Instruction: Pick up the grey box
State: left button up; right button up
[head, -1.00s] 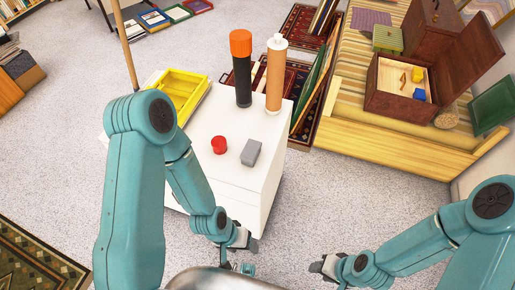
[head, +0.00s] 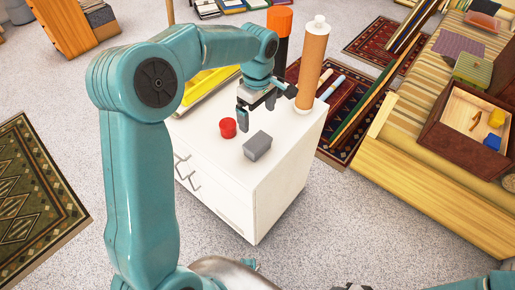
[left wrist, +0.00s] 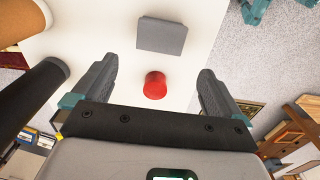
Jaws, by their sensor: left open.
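The grey box (head: 257,146) lies on the white cabinet top (head: 205,135), near its front edge. In the left wrist view the grey box (left wrist: 162,37) sits beyond the fingertips, with the red round piece (left wrist: 155,85) nearer, in line between the fingers. My left gripper (head: 266,108) is open and empty, above the cabinet, behind the box in the head view. It also shows in the left wrist view (left wrist: 158,70) with its fingers spread apart. Only a dark bit of my right gripper (head: 352,287) shows at the bottom edge, and its jaws cannot be made out.
The red piece (head: 228,128) stands left of the box. An orange-capped black tube (head: 281,40) and a tan tube (head: 312,62) stand at the back of the cabinet. A yellow tray (head: 205,90) is partly behind my arm. The cabinet top right of the box is clear.

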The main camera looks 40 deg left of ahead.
pick_arm(q)
send_over(258, 141)
jog(key=f, duration=0.6)
jog(key=shift+w+a+f+b, duration=0.1)
jog(key=shift+a+f+b, duration=0.1)
jog(key=shift+a+b, duration=0.15)
jog(key=shift+d+f, duration=0.1)
jog(key=shift+f, duration=0.35)
jog(key=f, duration=0.5)
jog(key=shift+s+d+f+b, duration=0.2)
jog(key=shift+b, duration=0.2)
jog(key=c, duration=0.8)
jog(key=shift+o, duration=0.2)
jog(key=shift+r, duration=0.2)
